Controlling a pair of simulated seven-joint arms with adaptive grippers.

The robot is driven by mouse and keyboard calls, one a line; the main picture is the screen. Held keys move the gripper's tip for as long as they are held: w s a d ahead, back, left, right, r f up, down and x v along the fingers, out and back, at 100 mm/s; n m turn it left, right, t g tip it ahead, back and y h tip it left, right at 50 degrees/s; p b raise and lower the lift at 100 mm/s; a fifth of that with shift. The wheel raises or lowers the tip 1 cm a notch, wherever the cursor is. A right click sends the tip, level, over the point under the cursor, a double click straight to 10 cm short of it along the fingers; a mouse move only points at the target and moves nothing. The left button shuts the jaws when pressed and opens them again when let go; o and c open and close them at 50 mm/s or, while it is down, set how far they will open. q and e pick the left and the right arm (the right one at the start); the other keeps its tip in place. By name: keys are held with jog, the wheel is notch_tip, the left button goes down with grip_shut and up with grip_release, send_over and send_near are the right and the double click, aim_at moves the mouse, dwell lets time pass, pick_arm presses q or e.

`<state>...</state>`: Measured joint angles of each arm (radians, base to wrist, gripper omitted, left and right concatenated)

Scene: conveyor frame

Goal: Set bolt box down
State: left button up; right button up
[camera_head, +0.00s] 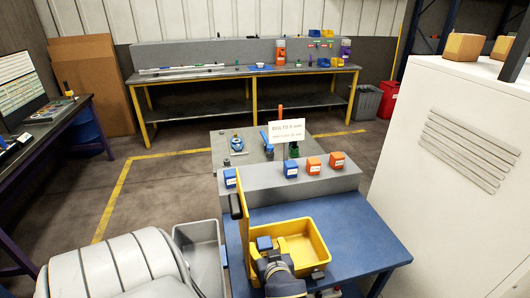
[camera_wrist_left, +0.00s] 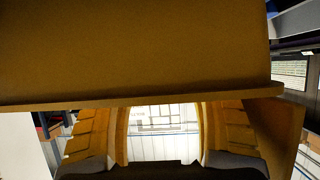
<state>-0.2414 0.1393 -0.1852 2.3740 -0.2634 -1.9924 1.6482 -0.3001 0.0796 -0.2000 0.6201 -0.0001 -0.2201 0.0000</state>
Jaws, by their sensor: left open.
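A yellow bin (camera_head: 312,240) stands on the blue table (camera_head: 350,225). A small blue box (camera_head: 264,243) shows inside it, close to my left gripper (camera_head: 274,262). My left gripper comes in from the bottom edge, over the near left part of the bin. Blue boxes (camera_head: 230,177) (camera_head: 290,168) and orange boxes (camera_head: 314,165) (camera_head: 337,160) with white labels sit on the grey ledge (camera_head: 265,186). My right gripper is out of view.
An upright yellow panel (camera_head: 243,215) stands at the bin's left. A white sign (camera_head: 285,134) about bolts stands behind the ledge. A grey bin (camera_head: 203,250) is left of the table, and a white cabinet (camera_head: 450,200) is at right. The table right of the yellow bin is clear.

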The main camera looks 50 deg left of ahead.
pick_arm(q)
jog(key=v, duration=0.8)
dwell(0.4)
